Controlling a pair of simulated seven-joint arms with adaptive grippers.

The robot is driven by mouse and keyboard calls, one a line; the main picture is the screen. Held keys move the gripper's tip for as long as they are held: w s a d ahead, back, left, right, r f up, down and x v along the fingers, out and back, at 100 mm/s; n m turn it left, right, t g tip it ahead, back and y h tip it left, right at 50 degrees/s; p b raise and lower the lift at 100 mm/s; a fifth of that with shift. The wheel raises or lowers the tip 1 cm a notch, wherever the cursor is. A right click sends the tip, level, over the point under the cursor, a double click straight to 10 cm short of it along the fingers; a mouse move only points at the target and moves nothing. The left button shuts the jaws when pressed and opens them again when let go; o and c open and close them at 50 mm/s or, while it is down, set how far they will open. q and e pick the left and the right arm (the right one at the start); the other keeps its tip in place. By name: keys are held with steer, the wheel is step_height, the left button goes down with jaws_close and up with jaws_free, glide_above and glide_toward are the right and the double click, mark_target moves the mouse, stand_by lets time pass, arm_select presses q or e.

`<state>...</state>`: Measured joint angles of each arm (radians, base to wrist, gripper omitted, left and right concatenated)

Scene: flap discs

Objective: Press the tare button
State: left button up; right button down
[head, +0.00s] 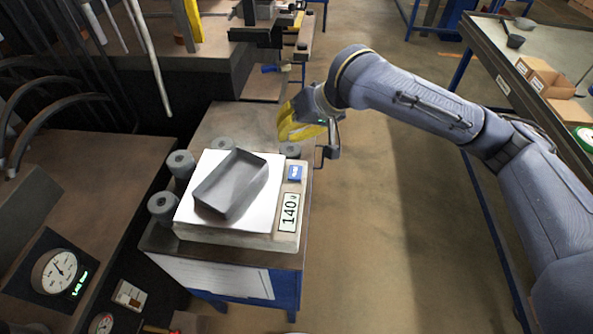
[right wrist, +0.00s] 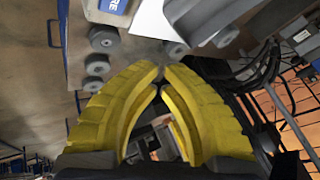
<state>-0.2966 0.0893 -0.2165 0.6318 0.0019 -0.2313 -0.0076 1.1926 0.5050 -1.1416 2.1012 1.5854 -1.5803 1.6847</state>
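The scale stands on a cabinet in the head view, with a white weighing plate (head: 262,223) and a display (head: 289,212) that appears to read 140 g. A dark grey open tray (head: 232,184) lies on the plate. The blue tare button (head: 295,172) is above the display in the picture. It also shows, partly cut off, at the top edge of the right wrist view (right wrist: 114,5). My right gripper (head: 285,132) has yellow fingers and hangs beyond the button, apart from it. Its fingertips (right wrist: 161,72) meet, with nothing between them. My left gripper is not in view.
Grey cylinders (head: 163,206) stand left of the scale and several more show behind it. A dial gauge (head: 55,270) sits at lower left. A bench (head: 545,60) with cardboard boxes (head: 545,78) runs along the right. Open floor (head: 400,220) lies between.

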mark_target(284, 165)
steer(key=shift+s+d, duration=0.2)
steer(key=shift+f, duration=0.2)
steer(key=shift+f, duration=4.25)
steer(key=shift+f, duration=0.85)
steer(key=shift+r, duration=0.85)
steer(key=shift+r, duration=2.5)
